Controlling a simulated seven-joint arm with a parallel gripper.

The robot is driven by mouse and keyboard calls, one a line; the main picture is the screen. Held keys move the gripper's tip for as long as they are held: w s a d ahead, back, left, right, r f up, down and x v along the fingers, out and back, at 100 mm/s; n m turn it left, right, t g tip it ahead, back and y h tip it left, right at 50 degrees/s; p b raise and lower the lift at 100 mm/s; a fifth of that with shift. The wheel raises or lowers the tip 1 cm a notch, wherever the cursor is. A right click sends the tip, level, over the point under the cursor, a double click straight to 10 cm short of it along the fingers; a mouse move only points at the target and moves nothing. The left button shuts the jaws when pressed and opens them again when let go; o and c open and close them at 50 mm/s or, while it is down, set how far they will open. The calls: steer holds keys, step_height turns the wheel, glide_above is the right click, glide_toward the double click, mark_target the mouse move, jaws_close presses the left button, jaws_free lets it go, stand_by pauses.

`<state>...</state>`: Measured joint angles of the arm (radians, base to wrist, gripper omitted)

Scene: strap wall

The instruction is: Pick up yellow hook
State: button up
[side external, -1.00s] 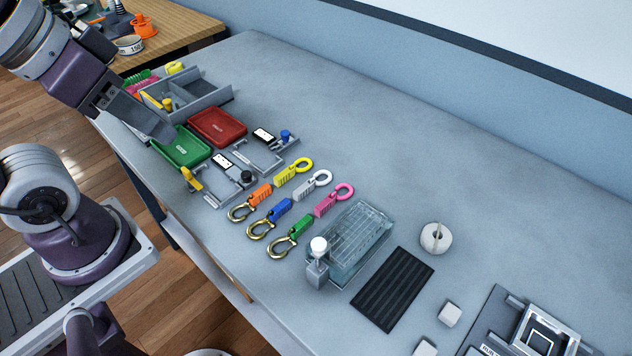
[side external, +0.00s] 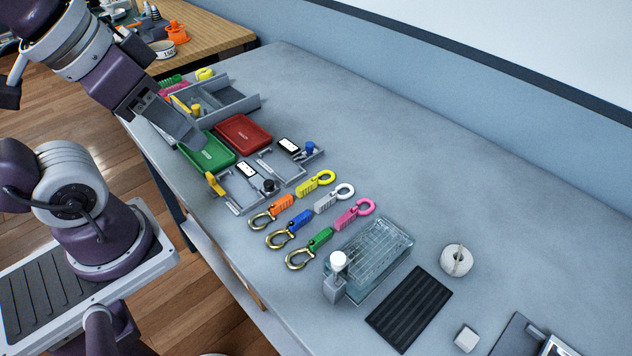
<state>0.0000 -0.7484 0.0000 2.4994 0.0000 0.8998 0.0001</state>
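The yellow hook (side external: 316,184) lies on the grey table in the side external view. It has a yellow strap body and a yellow ring-shaped end, and sits at the far end of the orange hook (side external: 271,211). The white piece (side external: 335,198) lies beside it. My gripper (side external: 190,137) is up at the left, over or near the green tray (side external: 207,151), well apart from the yellow hook. Its fingers are not clear, so I cannot tell whether it is open or shut. I see nothing in it.
Blue (side external: 290,228), green (side external: 310,247) and pink (side external: 354,214) pieces lie near the yellow hook. A clear box (side external: 372,255) and a black mat (side external: 409,308) lie to the right. A red tray (side external: 243,134) is behind the green one. The table's back is clear.

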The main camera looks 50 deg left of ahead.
steer(key=w+f+g, duration=0.1)
steer(key=w+g, duration=0.1)
steer(key=w, duration=0.7)
steer(key=g, duration=0.3)
glide_above(309, 182)
step_height(309, 182, down, 18)
steer(key=shift+s+d+r, duration=0.1)
steer(key=shift+g, duration=0.3)
step_height(309, 182, down, 9)
steer(key=shift+r, duration=0.1)
jaws_close()
